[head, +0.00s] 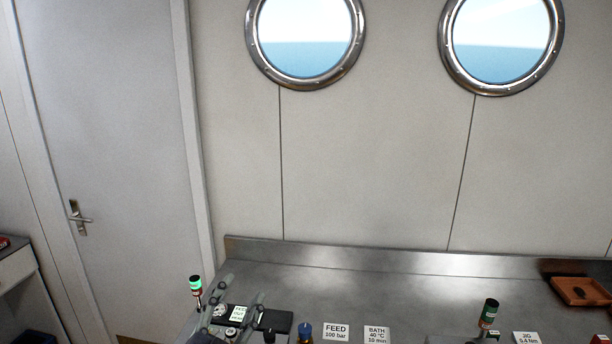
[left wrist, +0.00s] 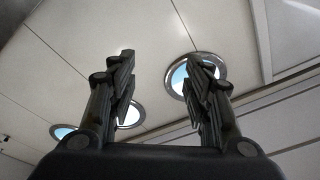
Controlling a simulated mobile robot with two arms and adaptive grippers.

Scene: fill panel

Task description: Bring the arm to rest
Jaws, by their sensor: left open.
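My left gripper (head: 240,291) shows at the bottom of the head view, left of centre, with its fingers pointing up. It is open, with a clear gap between the fingers. The left wrist view shows the same gripper (left wrist: 160,85) with two separate fingers and nothing between them. Past the fingers that view shows wall panels and round portholes. The lower part of my left arm is cut off by the frame edge. My right gripper is in neither view.
A steel counter (head: 330,278) runs along the bottom. A green-topped lamp (head: 196,288) and a dark device (head: 275,318) stand near my gripper.

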